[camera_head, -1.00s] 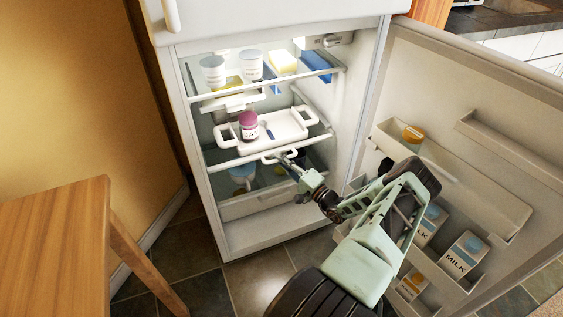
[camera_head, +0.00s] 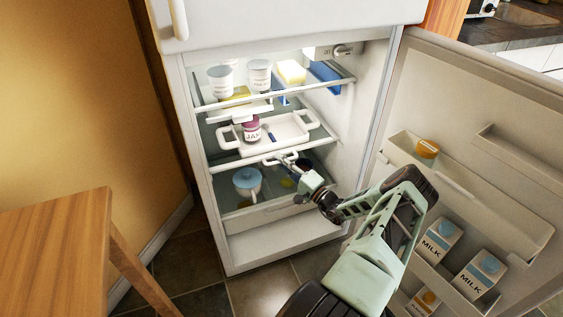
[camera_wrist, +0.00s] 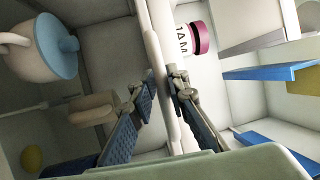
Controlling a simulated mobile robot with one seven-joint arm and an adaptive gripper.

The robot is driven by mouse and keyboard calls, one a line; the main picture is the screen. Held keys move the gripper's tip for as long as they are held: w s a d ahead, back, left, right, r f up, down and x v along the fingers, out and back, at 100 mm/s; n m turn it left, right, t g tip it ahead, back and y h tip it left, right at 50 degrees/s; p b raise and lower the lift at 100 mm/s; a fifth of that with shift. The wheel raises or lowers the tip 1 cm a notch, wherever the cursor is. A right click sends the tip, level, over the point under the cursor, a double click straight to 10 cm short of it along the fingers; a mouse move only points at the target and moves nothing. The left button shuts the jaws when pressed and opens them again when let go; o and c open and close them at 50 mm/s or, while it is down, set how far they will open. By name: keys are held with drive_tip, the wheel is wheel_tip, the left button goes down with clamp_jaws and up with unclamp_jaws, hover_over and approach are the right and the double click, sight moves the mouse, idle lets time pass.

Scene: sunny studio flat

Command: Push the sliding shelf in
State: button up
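The sliding shelf (camera_head: 222,168) is the middle one in the open fridge. A white tray (camera_head: 288,128) and a jam jar with a purple lid (camera_head: 252,130) stand on it. A small white loop handle (camera_head: 281,157) shows at its front edge. My gripper (camera_wrist: 158,84) is at this front edge. In the wrist view a pale bar (camera_wrist: 160,40) of the shelf front passes between my fingertips. The right finger looks close to or against it, and a gap shows at the left finger. The jam jar also shows in the wrist view (camera_wrist: 192,39), just beyond the bar.
The fridge door (camera_head: 500,90) stands open at the right, with milk cartons (camera_head: 437,240) in its bins. An upper shelf (camera_head: 275,93) holds cups and a yellow block. A blue-lidded pot (camera_head: 247,181) stands below the sliding shelf. A wooden table (camera_head: 55,240) is at the left.

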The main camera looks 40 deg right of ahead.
drive_tip(key=shift+o, duration=0.9)
drive_tip(key=shift+w+d+r, duration=0.2)
drive_tip(key=shift+w+r, duration=0.05)
drive_tip(key=shift+r, duration=0.1)
drive_tip(key=v, duration=1.2)
drive_tip(key=shift+f, duration=0.25)
drive_tip(key=shift+a, duration=0.1)
